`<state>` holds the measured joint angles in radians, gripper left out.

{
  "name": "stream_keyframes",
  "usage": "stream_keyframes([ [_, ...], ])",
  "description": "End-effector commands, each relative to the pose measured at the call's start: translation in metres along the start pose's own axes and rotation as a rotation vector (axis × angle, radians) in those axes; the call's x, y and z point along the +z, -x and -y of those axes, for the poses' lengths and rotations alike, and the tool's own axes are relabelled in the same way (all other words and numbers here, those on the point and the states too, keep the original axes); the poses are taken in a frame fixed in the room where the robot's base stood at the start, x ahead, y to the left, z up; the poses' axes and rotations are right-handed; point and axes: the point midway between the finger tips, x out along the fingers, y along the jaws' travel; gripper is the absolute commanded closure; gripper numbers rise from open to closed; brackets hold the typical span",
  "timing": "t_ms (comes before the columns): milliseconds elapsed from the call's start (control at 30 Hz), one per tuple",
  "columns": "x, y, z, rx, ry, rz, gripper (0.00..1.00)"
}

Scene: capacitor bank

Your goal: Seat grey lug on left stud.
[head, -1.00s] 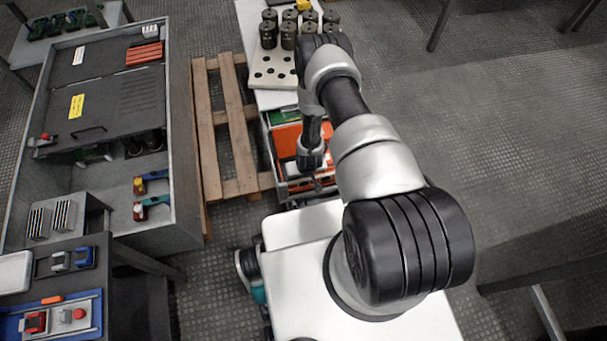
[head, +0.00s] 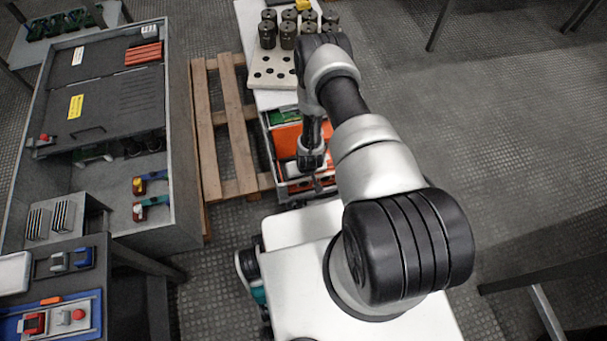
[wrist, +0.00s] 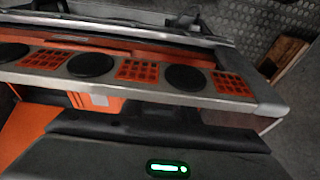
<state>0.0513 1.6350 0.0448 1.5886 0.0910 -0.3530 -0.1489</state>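My gripper (head: 312,172) hangs from the arm over the open orange-lined drawer of the white-topped cart, in the head view. Its fingertips are too small and dark there to tell open from shut. In the wrist view, a dark body with a green light fills the bottom edge; no fingers show clearly. That view also shows a grey metal strip (wrist: 130,82) with black round discs (wrist: 185,78) and orange grid patches along it. I cannot pick out the grey lug or the left stud in either view.
A grey cabinet (head: 184,190) stands at left with coloured clamp-like tools (head: 150,207) inside. A wooden pallet (head: 242,150) lies between it and the cart. Dark cylinders (head: 288,36) stand on a perforated block (head: 272,72) on the cart top. Floor at right is open.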

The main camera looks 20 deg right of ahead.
Motion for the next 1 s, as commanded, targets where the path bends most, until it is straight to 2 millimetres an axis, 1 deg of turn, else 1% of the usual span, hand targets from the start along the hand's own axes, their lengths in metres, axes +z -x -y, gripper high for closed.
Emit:
stream_keyframes([
  [33,-0.001,0.000,0.004,-0.005,0.002,-0.002,0.69],
  [167,-0.001,0.003,0.004,-0.006,0.002,-0.002,0.69],
  [267,-0.003,0.013,0.004,-0.006,0.002,-0.004,0.69],
  [367,-0.003,0.031,0.004,-0.005,0.002,-0.003,0.69],
  [600,-0.002,0.090,0.002,-0.002,0.001,-0.001,0.69],
  [800,-0.002,0.136,0.001,-0.001,0.001,-0.001,0.69],
  [900,-0.001,0.153,0.000,-0.001,0.001,-0.001,0.69],
  [1000,-0.001,0.165,0.000,-0.001,0.001,-0.001,0.69],
])
